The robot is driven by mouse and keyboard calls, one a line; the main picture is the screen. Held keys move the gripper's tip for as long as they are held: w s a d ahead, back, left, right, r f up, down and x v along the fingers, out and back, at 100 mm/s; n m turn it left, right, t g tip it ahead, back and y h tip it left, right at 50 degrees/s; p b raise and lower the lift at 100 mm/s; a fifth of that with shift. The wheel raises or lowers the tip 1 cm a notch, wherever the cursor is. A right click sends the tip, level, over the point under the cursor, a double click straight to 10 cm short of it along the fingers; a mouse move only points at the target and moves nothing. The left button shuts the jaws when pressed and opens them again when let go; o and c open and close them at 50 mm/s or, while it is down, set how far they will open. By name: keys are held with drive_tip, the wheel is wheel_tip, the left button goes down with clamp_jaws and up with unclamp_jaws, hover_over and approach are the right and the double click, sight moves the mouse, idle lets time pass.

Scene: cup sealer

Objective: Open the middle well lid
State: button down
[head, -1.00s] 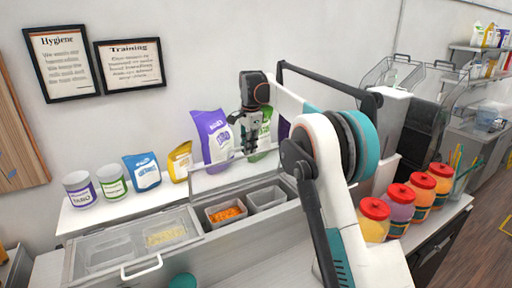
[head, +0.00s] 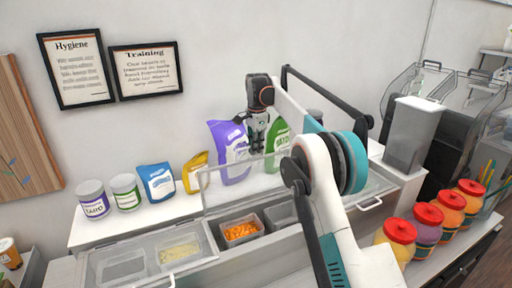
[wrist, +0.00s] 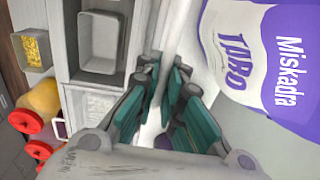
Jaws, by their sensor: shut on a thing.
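The middle well lid (head: 218,190) is a clear panel with a pale frame, raised and tilted up at the back of its well in the head view. Below it the middle well is uncovered, with a bin of orange bits (head: 240,231) and a grey empty-looking bin (head: 280,215). My gripper (head: 258,148) is at the lid's top edge, in front of the purple bag. In the wrist view my gripper (wrist: 168,88) has its teal fingers shut around the pale lid edge. The exact contact is partly hidden by the fingers.
The left lid (head: 150,255) lies closed over its bins. A purple taro bag (head: 228,150), a green bag (head: 277,145) and tubs (head: 92,198) stand on the shelf behind. Red-lidded jars (head: 400,232) stand at the right.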

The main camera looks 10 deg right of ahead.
drive_tip(key=shift+r, duration=0.1)
drive_tip(key=c, duration=1.7)
unclamp_jaws()
drive_tip(key=shift+s, duration=0.1)
wheel_tip(320, 180, up, 7)
drive_tip(key=shift+s+r, duration=0.1)
drive_tip(key=shift+r, duration=0.15)
drive_tip(key=shift+d, duration=0.1)
